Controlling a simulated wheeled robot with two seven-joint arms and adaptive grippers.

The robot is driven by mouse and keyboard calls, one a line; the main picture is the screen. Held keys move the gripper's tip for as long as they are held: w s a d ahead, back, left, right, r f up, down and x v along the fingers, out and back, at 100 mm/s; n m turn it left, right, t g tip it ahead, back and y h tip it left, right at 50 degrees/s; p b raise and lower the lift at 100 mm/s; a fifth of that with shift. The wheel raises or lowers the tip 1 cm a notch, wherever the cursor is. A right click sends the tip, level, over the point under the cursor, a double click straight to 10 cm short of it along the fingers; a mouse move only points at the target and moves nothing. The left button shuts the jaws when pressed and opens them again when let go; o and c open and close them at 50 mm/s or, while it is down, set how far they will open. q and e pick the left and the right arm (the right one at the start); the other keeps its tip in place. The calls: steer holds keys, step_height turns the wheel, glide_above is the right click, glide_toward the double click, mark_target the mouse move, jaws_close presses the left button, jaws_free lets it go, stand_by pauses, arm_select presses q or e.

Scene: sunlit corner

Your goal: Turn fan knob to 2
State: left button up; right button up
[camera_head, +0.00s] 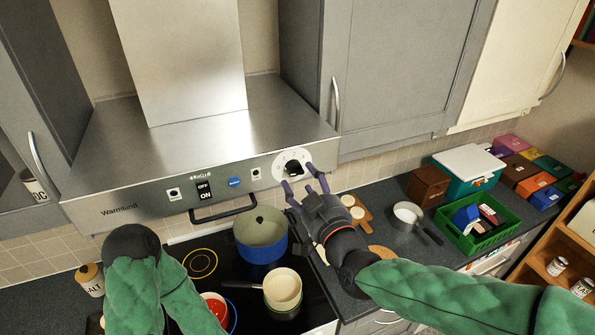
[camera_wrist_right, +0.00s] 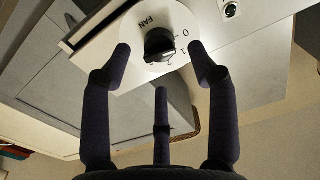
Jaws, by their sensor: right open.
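The fan knob (camera_head: 293,168) is a black knob on a round white dial at the right end of the hood's steel front panel. In the right wrist view the knob (camera_wrist_right: 159,44) sits on the dial (camera_wrist_right: 180,22) marked FAN, with 0, 1 and 2 readable and a further mark partly hidden. I cannot tell surely which mark it points to. My right gripper (camera_head: 299,178) is open just in front of the knob. In the right wrist view its dark fingers (camera_wrist_right: 159,50) spread around the knob's sides, apparently not gripping it. My left gripper is out of view; only my left arm shows.
The range hood (camera_head: 140,195) carries an OFF/ON switch (camera_head: 205,191), a blue button (camera_head: 234,182) and a bar handle (camera_head: 223,210) left of the knob. Pots (camera_head: 262,228) stand on the hob below. A green crate (camera_head: 481,236) and boxes fill the right counter.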

mark_target(297, 174)
steer(key=shift+p+x, duration=0.35)
steer(key=shift+x, duration=1.55)
steer(key=c, duration=1.1)
